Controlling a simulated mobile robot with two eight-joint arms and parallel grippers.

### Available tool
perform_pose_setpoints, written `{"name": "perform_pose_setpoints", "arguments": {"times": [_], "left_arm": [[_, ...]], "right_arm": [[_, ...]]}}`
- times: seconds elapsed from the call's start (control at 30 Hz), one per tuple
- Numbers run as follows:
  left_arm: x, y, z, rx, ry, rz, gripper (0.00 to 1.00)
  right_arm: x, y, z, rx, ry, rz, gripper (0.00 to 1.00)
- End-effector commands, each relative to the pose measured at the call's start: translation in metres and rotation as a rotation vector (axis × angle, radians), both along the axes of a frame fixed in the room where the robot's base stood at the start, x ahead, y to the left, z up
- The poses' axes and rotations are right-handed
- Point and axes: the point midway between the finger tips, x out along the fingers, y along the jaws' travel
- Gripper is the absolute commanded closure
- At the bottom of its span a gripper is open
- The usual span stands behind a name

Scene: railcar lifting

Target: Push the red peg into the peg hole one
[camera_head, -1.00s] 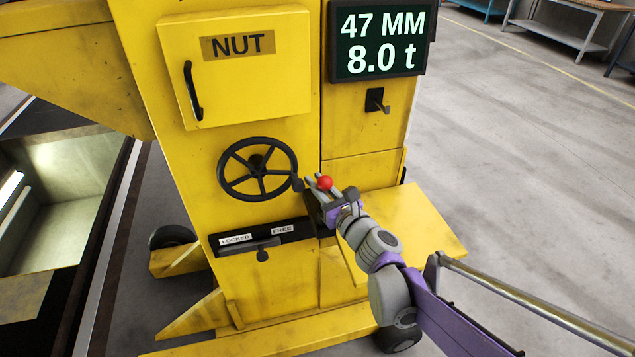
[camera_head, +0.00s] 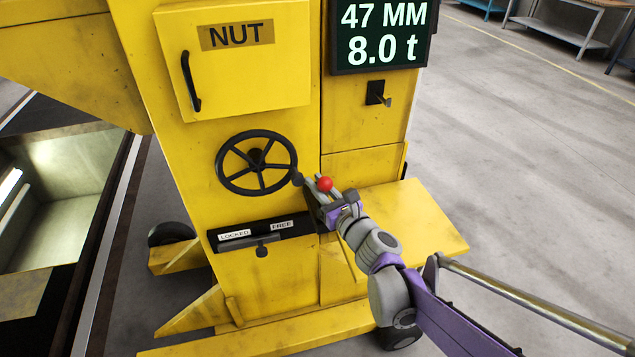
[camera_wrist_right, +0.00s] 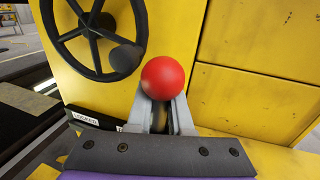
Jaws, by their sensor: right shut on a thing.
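The red peg's round head (camera_head: 325,184) shows at my right gripper (camera_head: 318,186), just right of the handwheel. In the right wrist view the red ball (camera_wrist_right: 163,77) sits at the tips of my right gripper's fingers (camera_wrist_right: 161,112), which are shut on the peg. The peg's shaft is mostly hidden between the fingers. A black slot plate (camera_head: 262,234) with "LOCKED" and "FREE" labels lies below and left of the gripper. I cannot make out the peg hole one. My left gripper is not in view.
A black handwheel (camera_head: 257,162) is close to the left of the gripper, its knob nearly at the fingers. A yellow cabinet door marked NUT (camera_head: 240,58), a black hook (camera_head: 377,93) and a display (camera_head: 380,35) are above. A yellow ledge (camera_head: 420,222) is at right.

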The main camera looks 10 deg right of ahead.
Motion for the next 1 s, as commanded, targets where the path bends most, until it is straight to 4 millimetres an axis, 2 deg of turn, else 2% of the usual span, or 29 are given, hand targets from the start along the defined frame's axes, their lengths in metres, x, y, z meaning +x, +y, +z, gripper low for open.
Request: {"name": "perform_pose_setpoints", "arguments": {"times": [1.0], "left_arm": [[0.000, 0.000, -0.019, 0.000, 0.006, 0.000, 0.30]], "right_arm": [[0.000, 0.000, -0.026, 0.000, 0.000, 0.000, 1.00]]}}
